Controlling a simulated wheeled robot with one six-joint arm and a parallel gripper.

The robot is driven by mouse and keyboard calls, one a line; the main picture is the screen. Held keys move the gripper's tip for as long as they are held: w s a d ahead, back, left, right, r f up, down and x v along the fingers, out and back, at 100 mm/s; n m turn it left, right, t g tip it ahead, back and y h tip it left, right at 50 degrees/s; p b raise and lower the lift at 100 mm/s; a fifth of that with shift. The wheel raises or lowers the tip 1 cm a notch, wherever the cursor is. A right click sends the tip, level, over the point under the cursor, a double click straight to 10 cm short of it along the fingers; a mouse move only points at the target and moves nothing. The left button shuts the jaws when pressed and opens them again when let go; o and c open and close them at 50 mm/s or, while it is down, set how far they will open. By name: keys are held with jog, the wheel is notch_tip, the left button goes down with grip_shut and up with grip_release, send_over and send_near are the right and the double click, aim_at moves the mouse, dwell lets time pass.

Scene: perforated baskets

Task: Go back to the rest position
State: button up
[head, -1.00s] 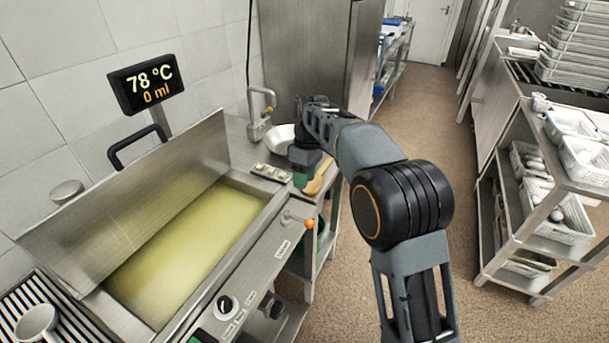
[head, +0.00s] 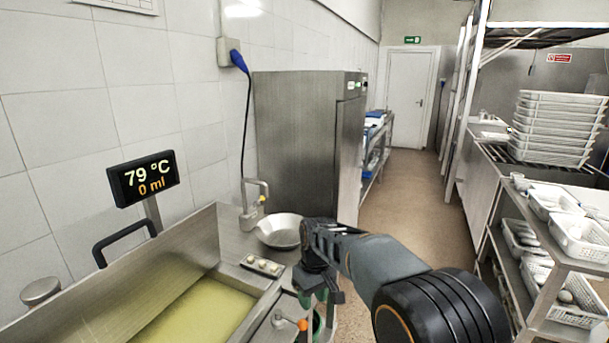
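My arm reaches up from the bottom right of the head view and bends down at its far end. My gripper (head: 318,294) hangs there, dark with green parts, beside the front right corner of the steel vat unit. Its fingertips are small and partly lost against the green and dark things below, so I cannot tell whether it is open or shut. I see nothing clearly held in it.
A vat of yellowish liquid (head: 195,318) lies at the lower left, with a display (head: 144,178) reading 79 °C and 0 ml. A metal bowl (head: 281,232) stands close behind my gripper. Shelves with white perforated baskets (head: 580,240) stand at right. The aisle floor (head: 400,212) is clear.

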jog(key=s+d+r+m+t, duration=0.2)
jog(key=s+d+m+t, duration=0.2)
jog(key=s+d, duration=1)
jog(key=s+m, duration=0.3)
jog(key=s, duration=0.1)
jog(key=shift+s+d+r+t+h, duration=0.25)
jog(key=shift+s+r+t+h, duration=0.05)
jog(key=shift+r, duration=0.1)
